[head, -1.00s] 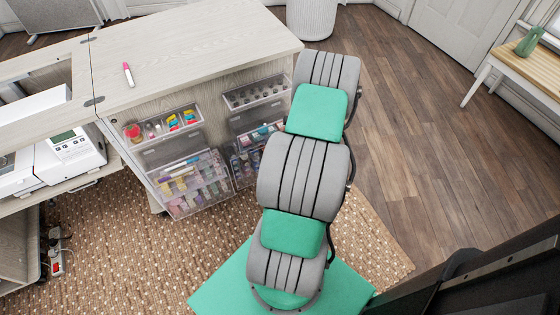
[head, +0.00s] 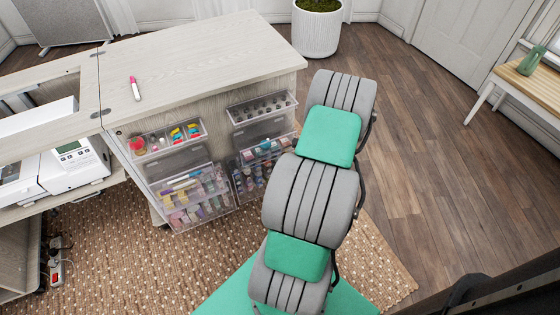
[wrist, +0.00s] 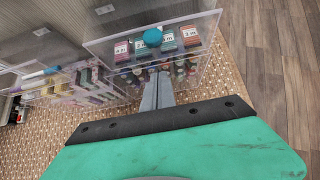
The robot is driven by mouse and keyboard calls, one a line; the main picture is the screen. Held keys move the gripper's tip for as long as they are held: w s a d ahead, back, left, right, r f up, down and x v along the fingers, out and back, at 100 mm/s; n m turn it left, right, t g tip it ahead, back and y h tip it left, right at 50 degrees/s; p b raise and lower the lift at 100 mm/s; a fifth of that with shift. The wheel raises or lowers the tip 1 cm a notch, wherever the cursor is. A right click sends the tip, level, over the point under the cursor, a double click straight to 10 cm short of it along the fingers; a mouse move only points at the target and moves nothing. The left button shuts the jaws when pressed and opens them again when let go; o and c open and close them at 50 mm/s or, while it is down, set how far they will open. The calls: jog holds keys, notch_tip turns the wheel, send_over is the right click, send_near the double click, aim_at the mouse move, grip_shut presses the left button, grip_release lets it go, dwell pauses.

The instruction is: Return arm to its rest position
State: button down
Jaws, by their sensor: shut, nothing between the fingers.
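My arm (head: 311,200), grey and green, stands folded in front of the right part of the sewing cabinet (head: 200,65) in the head view. My gripper is hidden behind the arm there. In the wrist view my gripper (wrist: 163,76) shows with its two grey fingers together and nothing between them. The fingertips appear in front of a clear bin (wrist: 205,60) that holds labelled packets, a teal round item and small bottles. I cannot tell how far the fingertips are from the bin.
Several clear bins (head: 187,207) hang on the cabinet side near my arm. A pink-capped marker (head: 135,89) lies on the cabinet top. A sewing machine (head: 72,160) sits at left, a planter (head: 316,30) at the back, and a small table (head: 530,80) at right. Wooden floor (head: 430,150) right of my arm is clear.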

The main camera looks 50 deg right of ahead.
notch_tip(320, 180, up, 7)
jog(key=s+a+p, duration=0.1)
jog(key=s+p, duration=0.1)
jog(key=w+a+r+n+g+y+p, duration=0.15)
jog(key=w+a+r+n+p, duration=0.25)
jog(key=a+r+n, duration=0.45)
jog(key=w+a+r+n+g+y+p, duration=0.1)
jog(key=w+a+r+n+y+p, duration=0.15)
jog(key=a+r+n, duration=0.65)
jog(key=s+a+r+n+g+p, duration=0.1)
jog(key=s+a+r+n+p, duration=0.2)
jog(key=r+n, duration=0.7)
jog(key=s+a+r+n+g+p, duration=0.2)
jog(key=s+a+r+n+p, duration=0.2)
jog(key=s+a+r+n, duration=0.3)
jog(key=a+r+n, duration=0.3)
jog(key=a+n, duration=0.2)
jog(key=shift+a+h, duration=0.2)
jog(key=shift+h, duration=0.1)
